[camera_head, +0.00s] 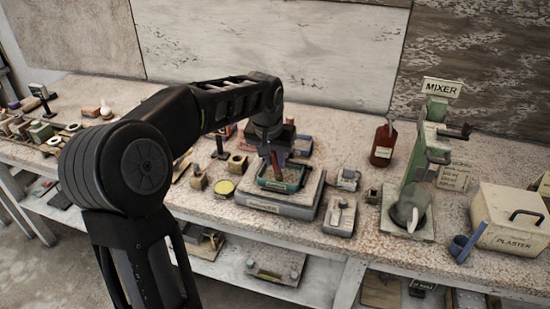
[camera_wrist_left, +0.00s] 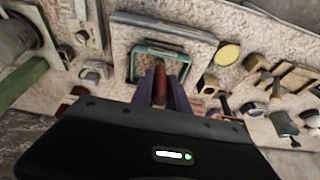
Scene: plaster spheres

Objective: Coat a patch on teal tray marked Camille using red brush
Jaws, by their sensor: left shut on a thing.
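The teal tray (camera_head: 293,184) sits on a stone-coloured slab on the bench, in the middle of the head view. It also shows in the left wrist view (camera_wrist_left: 134,62), with a pale inside. My left gripper (camera_head: 274,158) reaches down over the tray and is shut on the red brush (camera_head: 276,168). The brush's reddish end shows between the fingers in the left wrist view (camera_wrist_left: 159,77). The brush tip is hard to make out, and I cannot tell whether it touches the tray. The name on the label is too small to read. My right gripper is not in view.
A green mixer (camera_head: 414,170) stands right of the tray, with a brown bottle (camera_head: 383,145) behind. A plaster box (camera_head: 508,217) is at far right. A yellow disc (camera_head: 224,187) and small wooden blocks lie close left of the slab.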

